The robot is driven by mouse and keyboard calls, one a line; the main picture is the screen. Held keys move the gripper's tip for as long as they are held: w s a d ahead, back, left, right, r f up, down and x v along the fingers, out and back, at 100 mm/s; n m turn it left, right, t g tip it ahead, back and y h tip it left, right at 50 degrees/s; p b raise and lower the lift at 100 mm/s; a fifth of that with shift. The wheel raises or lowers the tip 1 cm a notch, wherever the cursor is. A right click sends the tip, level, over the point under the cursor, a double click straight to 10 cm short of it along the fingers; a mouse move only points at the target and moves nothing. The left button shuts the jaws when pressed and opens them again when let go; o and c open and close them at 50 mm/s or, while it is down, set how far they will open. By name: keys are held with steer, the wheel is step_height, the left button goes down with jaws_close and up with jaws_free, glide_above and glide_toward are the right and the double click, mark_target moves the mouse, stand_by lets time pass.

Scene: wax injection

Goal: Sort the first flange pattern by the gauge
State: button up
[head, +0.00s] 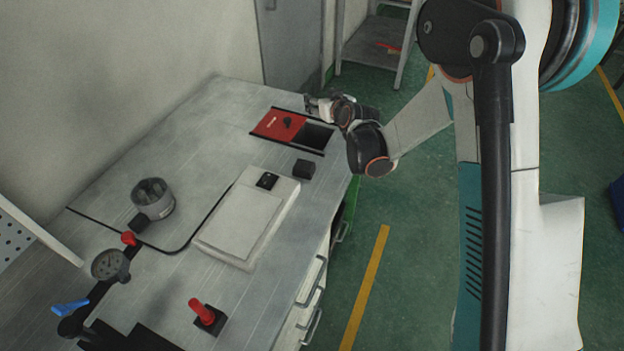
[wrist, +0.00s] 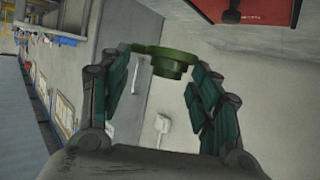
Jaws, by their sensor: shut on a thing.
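My gripper (head: 318,105) is at the far right edge of the workbench, just beyond the red-lidded bin. In the wrist view my gripper (wrist: 163,80) is shut on a green flange pattern (wrist: 165,60), a round disc with a smaller round step, held between the fingertips. The flange pattern cannot be made out in the head view. A dial gauge (head: 110,265) stands on the near left of the bench, with a red knob and a blue lever by it. The red lid (head: 279,125) sits beside a dark open slot (head: 317,135); the red lid also shows in the wrist view (wrist: 270,10).
A white flat device (head: 240,222) with a small dark display lies mid-bench. A small black block (head: 304,169) is near the right edge. A grey round pot (head: 153,198) stands left, and a red-handled fixture (head: 206,316) in front.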

steer(key=shift+f+b, duration=1.65)
steer(key=shift+f, duration=1.25)
steer(key=o, duration=1)
steer(key=shift+s, duration=0.1)
steer(key=v, duration=1.2)
steer(key=shift+r, duration=0.1)
